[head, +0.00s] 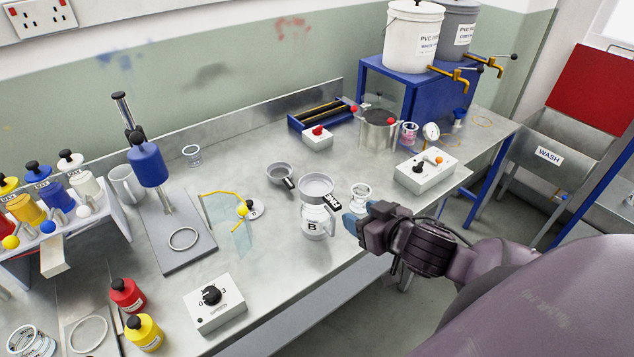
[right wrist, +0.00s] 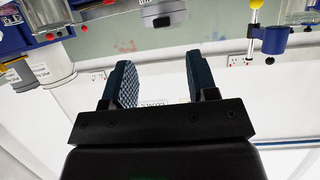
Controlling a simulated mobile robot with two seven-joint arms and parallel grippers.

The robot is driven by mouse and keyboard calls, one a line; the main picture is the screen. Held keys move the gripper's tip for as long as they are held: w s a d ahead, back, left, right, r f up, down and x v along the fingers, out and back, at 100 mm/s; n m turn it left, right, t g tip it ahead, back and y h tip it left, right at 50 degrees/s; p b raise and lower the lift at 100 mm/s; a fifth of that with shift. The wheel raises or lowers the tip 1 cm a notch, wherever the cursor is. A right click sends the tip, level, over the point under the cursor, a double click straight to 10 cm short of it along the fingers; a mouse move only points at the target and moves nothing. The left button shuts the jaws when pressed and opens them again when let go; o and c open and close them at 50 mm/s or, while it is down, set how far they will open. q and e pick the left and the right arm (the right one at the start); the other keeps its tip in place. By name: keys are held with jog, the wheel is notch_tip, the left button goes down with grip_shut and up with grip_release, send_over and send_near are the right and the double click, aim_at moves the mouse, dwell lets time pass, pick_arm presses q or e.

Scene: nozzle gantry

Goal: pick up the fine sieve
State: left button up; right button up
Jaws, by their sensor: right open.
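A pale round sieve (head: 316,186) rests on top of the glass jar marked B (head: 316,222) near the table's front edge. Its short black handle points right and carries white lettering too small to read surely. A second, darker sieve or small pan (head: 280,173) with a black handle lies on the table behind it to the left. I cannot tell for certain which is the fine one. My right gripper (head: 352,222) is open and empty, just right of the jar and the sieve handle. In the right wrist view its two fingers (right wrist: 157,85) stand apart with nothing between them. My left gripper is out of view.
A clear ring-shaped cup (head: 360,196) stands close behind my right gripper. A white control box (head: 425,170) is to the right. A yellow-framed clear screen (head: 228,225) stands left of the jar. The table in front of the sieves is fairly clear.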

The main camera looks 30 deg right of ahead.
aim_at(329, 197)
jog(key=x, duration=0.5)
jog(key=shift+w+r, duration=0.1)
jog(key=shift+w, duration=0.15)
jog(key=shift+a+r+p+x, duration=0.15)
jog(key=shift+p+x, duration=0.15)
jog(key=shift+x, duration=0.85)
jog(key=shift+a+r+p+x, duration=0.15)
jog(key=shift+p+x, duration=0.15)
jog(key=shift+x, duration=0.8)
jog(key=shift+w+f, duration=0.2)
jog(key=shift+w, duration=0.3)
jog(key=shift+c, duration=0.4)
grip_shut()
